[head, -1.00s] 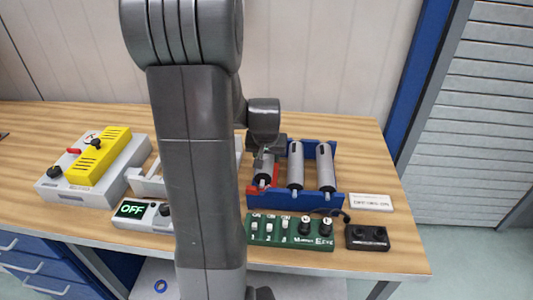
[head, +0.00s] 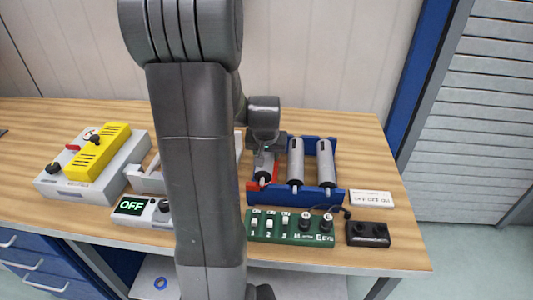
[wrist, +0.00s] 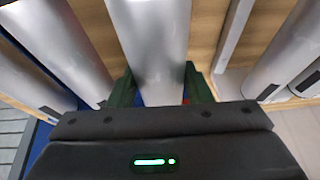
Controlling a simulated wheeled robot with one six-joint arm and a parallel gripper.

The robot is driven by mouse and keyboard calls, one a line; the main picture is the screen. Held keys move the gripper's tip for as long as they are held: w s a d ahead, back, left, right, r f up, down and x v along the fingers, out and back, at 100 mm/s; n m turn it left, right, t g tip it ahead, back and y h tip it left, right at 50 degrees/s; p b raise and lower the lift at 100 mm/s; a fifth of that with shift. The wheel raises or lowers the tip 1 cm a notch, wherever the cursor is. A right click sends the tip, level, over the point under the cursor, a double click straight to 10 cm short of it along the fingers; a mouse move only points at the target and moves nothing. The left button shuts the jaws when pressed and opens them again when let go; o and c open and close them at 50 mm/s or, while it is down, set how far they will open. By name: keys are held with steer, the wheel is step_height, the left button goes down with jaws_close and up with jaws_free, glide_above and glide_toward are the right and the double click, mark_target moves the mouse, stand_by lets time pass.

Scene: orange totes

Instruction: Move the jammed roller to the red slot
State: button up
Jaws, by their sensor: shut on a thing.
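A grey roller (head: 264,168) lies at the left end of the blue rack (head: 325,196), at the red slot (head: 252,186). My gripper (head: 265,150) is above it and shut on it. The wrist view shows the roller (wrist: 158,45) between the two dark green fingers (wrist: 160,88). Two more grey rollers, a middle one (head: 295,162) and a right one (head: 326,165), lie in the same rack. Whether the held roller rests fully in the slot cannot be told; my gripper hides its upper end.
A green switch panel (head: 290,238) and a black box (head: 368,233) stand in front of the rack. A white label plate (head: 371,198) is at its right. At left are an OFF display box (head: 133,206), a yellow-topped machine (head: 97,153) and a pale rack (head: 146,180) partly behind my arm.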

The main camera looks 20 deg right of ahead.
steer(key=shift+f+b, duration=0.55)
steer(key=shift+f, duration=0.1)
steer(key=shift+f+b, duration=0.3)
steer(key=shift+f, duration=0.05)
stand_by(0.3)
steer(key=o, duration=1.3)
steer(key=shift+o, duration=0.2)
steer(key=v, duration=1.3)
steer(key=shift+s+r, duration=0.15)
steer(key=shift+r, duration=0.2)
steer(key=shift+f, duration=0.1)
steer(key=x, duration=1.3)
steer(key=shift+f, duration=0.3)
steer(key=shift+r, duration=0.1)
